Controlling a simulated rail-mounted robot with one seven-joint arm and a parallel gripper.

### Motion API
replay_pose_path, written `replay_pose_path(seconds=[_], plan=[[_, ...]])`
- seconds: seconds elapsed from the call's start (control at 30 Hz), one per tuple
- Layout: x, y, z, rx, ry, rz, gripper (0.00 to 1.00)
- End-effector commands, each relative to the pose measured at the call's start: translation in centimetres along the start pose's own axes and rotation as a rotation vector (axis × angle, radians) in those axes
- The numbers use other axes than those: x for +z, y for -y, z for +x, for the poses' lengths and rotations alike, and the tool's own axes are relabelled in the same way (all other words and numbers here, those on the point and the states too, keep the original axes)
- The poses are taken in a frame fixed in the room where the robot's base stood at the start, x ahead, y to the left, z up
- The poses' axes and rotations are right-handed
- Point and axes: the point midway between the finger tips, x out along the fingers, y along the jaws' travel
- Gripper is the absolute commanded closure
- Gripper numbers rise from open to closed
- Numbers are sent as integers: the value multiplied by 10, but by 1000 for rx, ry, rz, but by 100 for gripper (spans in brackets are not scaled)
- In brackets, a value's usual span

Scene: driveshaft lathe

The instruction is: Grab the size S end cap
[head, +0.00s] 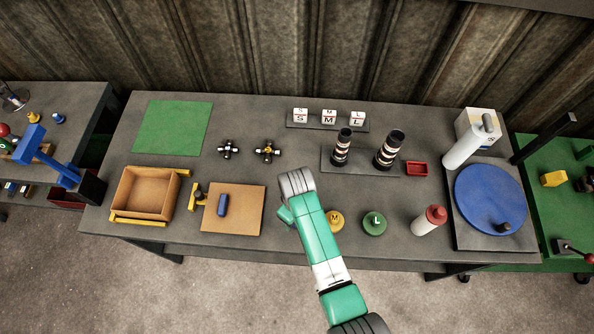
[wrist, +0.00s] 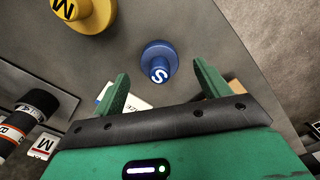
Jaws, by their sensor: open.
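The size S end cap is a round blue cap with a raised knob marked S. In the wrist view the blue S cap (wrist: 158,62) stands on the grey table, ahead of the fingertips and roughly centred between them. My gripper (wrist: 160,82) is open and empty, its two green fingers apart. In the head view my gripper (head: 287,212) is over the table's front middle, and the arm hides the S cap there. The yellow M cap (head: 334,220) is just right of the arm and also shows in the wrist view (wrist: 80,12). The green L cap (head: 374,223) stands farther right.
A brown board (head: 248,215) with a blue piece lies left of my gripper. Two dark striped cylinders (head: 389,150) stand on a plate behind the caps. A white bottle with a red top (head: 426,222) stands right of the L cap. A cardboard box (head: 146,193) sits at left.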

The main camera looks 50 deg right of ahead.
Motion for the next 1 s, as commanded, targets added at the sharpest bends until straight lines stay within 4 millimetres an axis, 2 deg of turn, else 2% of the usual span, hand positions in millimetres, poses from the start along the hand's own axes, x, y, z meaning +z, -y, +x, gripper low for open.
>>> replay_pose_path(seconds=[0.1,0.37,0.6,0.87,1.0], plan=[[0,0,17,-1,1,0,25],[0,0,21,1,-1,0,25],[0,0,21,1,-1,0,67],[-1,0,20,1,-2,0,67],[-1,0,10,1,-2,0,67]])
